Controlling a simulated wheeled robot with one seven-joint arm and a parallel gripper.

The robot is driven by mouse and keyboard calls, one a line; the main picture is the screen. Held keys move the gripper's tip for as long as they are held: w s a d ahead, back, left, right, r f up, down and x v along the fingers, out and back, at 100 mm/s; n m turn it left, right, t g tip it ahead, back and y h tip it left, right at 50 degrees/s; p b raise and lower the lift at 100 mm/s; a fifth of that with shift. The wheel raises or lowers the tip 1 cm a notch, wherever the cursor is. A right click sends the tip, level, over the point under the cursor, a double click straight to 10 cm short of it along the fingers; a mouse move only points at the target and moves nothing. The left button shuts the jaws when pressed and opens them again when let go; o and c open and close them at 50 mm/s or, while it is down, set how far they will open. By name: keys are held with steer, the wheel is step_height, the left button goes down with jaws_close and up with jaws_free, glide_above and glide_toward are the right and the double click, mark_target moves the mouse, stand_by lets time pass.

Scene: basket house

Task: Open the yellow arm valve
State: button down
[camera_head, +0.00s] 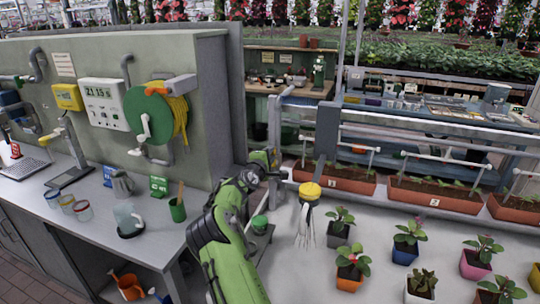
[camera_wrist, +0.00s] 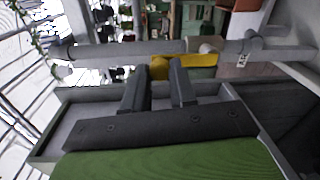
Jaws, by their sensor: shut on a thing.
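The yellow valve arm (camera_wrist: 200,66) shows in the wrist view as a short yellow lever lying along a grey horizontal pipe (camera_wrist: 110,52). My gripper (camera_wrist: 159,67) has its two dark fingers around the left end of this lever, with some yellow showing between the tips. It is shut on the lever. In the head view my gripper (camera_head: 272,158) is at the end of my green arm, beside the grey pipework at the left end of the planter bench. There the lever is mostly hidden by the gripper.
Potted plants (camera_head: 405,240) fill the white bench on the right. Long brown planters (camera_head: 335,178) line the back. A grey counter (camera_head: 150,225) with cups and a green wall panel (camera_head: 200,120) are on the left.

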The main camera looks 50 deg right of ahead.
steer(key=c, duration=0.9)
jaws_free()
steer(key=shift+w, duration=0.1)
steer(key=b+v, duration=0.1)
steer(key=v, duration=1.4)
steer(key=shift+a, duration=0.4)
